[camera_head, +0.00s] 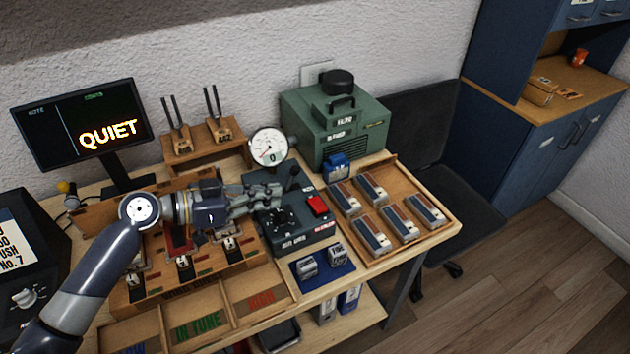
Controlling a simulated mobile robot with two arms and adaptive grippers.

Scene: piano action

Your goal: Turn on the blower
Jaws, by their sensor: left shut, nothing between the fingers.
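A green machine box (362,143) with a handle and a black round cap on top stands at the back of the bench and looks like the blower. I cannot read whether the switch is on or off. My left gripper (279,191) is shut and empty, reaching in from the left over the control box's left back edge, left of the red switch. Whether it touches the box is unclear. My right gripper is not in view.
A round gauge (268,146) stands behind the gripper. A wooden tray (449,226) with several small blocks lies to the right. Labelled wooden bins (193,310) line the front. A monitor (80,122) reading QUIET stands at the back left. Two tuning forks (212,102) stand behind.

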